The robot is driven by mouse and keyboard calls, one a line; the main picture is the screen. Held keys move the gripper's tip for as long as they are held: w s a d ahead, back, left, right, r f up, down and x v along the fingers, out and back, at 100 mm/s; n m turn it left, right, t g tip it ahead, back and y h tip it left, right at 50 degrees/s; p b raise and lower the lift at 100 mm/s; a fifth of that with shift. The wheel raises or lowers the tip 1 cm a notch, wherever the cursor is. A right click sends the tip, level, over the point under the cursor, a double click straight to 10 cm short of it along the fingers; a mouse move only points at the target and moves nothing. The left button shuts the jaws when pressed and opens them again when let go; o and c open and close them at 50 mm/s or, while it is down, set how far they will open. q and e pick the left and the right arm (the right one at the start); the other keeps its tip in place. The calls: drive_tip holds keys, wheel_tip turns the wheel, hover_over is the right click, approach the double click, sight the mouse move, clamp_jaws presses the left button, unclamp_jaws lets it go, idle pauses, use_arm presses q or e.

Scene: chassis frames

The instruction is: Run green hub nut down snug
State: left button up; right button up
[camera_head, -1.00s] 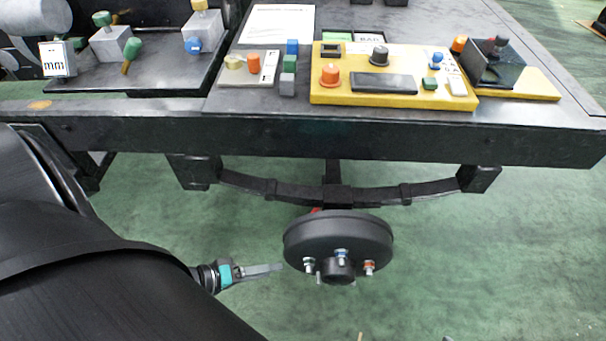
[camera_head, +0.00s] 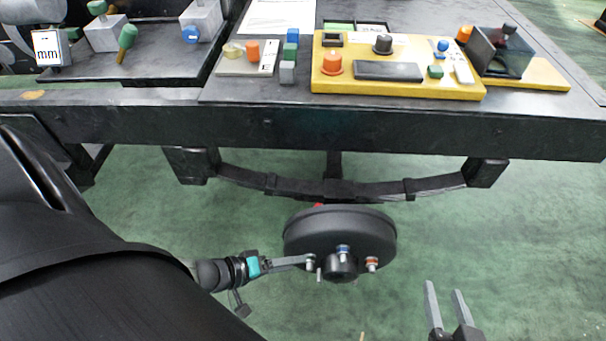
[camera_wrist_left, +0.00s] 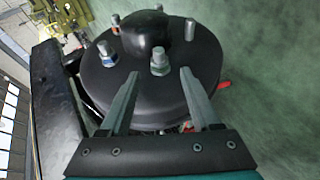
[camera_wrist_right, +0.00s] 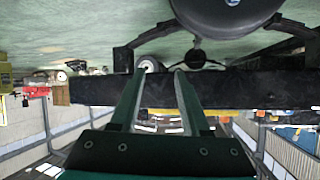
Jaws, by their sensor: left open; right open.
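The dark hub drum (camera_head: 340,238) hangs below the bench with its studs facing me. A nut (camera_head: 310,262) sits on the left stud; its green colour is hard to make out. A blue-marked nut (camera_head: 343,249) and an orange-marked nut (camera_head: 372,263) sit on other studs. My left gripper (camera_head: 303,262) is at the left nut. In the left wrist view its open fingers (camera_wrist_left: 160,74) are on either side of the near nut (camera_wrist_left: 159,64), apparently not closed on it. My right gripper (camera_head: 443,287) is open and empty, right of and below the hub.
The bench edge (camera_head: 300,128) and leaf spring (camera_head: 340,188) lie above the hub. A yellow panel (camera_head: 328,84) with knobs and several small blocks are on the bench. A bare stud (camera_wrist_left: 190,29) stands on the drum.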

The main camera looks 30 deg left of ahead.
sight(310, 260)
use_arm(q)
drive_tip(key=shift+b+x, duration=1.1)
drive_tip(key=shift+x, duration=1.2)
use_arm(e)
drive_tip(key=shift+s+a+r+m+t+y, duration=0.2)
drive_tip(key=shift+a+r+t+y, duration=0.25)
drive_tip(key=shift+a+r+t, duration=0.4)
drive_tip(key=shift+s+a+r+m+t+y, duration=0.15)
drive_tip(key=shift+a+r+t+y, duration=0.4)
drive_tip(key=shift+t, duration=0.6)
drive_tip(key=shift+f, duration=0.1)
use_arm(q)
clamp_jaws()
